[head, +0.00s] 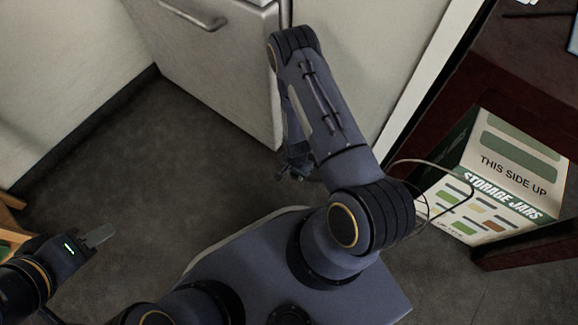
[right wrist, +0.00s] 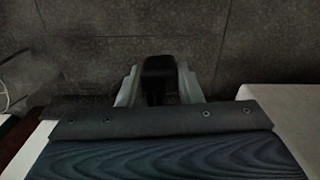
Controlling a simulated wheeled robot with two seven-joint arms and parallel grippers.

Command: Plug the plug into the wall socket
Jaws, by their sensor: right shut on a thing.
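In the right wrist view, my right gripper (right wrist: 160,88) is shut on a black block-like thing, which looks like the plug (right wrist: 158,68). Its prongs cannot be made out. In the head view, my right gripper (head: 293,168) is low behind its own arm, mostly hidden and dark, and the plug cannot be told apart there. My left gripper (head: 98,236) is at the lower left, away from everything. Its grey fingers are seen nearly edge-on, so I cannot tell any gap. I cannot make out a wall socket in either view.
A thin cable (head: 440,165) loops right of my right arm, in front of a storage jars box (head: 500,185). A pale cabinet door (head: 215,60) with a handle stands behind the arm. Dark floor (head: 150,160) is clear at left. Dark red wooden furniture (head: 440,105) is at right.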

